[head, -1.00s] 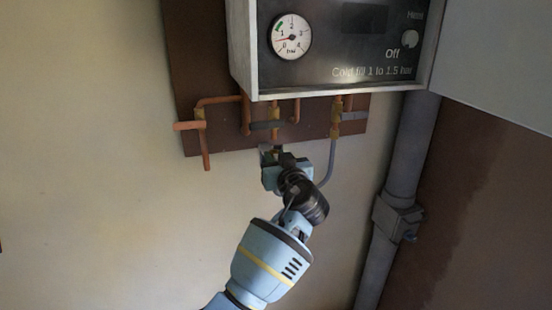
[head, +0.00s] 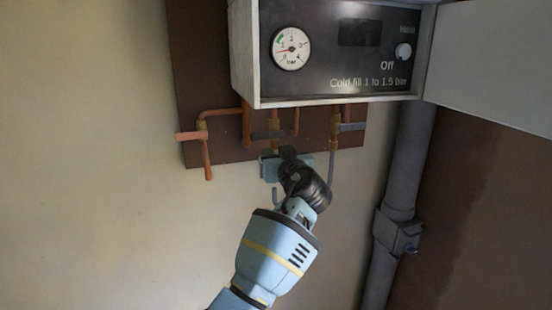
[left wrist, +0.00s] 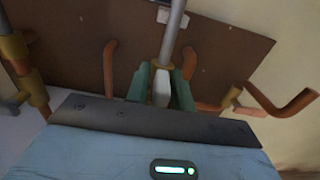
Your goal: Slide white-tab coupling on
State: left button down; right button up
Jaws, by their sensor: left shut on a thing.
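My left gripper (left wrist: 167,90) is shut on a pale, whitish piece (left wrist: 161,92) at the end of a grey hose (left wrist: 173,40); I take this piece for the coupling. A small white tab (left wrist: 163,16) shows beside the hose farther up in the left wrist view. In the head view the left gripper (head: 284,160) is just below the middle valve (head: 275,135) under the boiler, and its fingers hide the coupling. The hose (head: 331,165) hangs from the right valve (head: 335,132). I cannot tell whether the coupling touches a pipe. My right gripper is not in view.
The boiler (head: 335,95) with its round gauge (head: 291,48) hangs close above. Copper pipes (head: 207,160) stand out at left from the brown board (head: 190,75). A thick grey pipe (head: 405,165) runs down at right. The wall below left is clear.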

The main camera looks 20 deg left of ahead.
pick_arm(q)
jog(key=shift+r, duration=0.35)
jog(key=c, duration=1.6)
grip_release()
jog(key=shift+o, duration=0.8)
jog(key=shift+a+f, duration=0.1)
jog(key=shift+s+d+f, duration=0.1)
jog(key=shift+s+d, duration=0.3)
jog(key=v, duration=0.6)
jog(key=shift+s+b, duration=0.3)
jog(key=shift+d, duration=0.15)
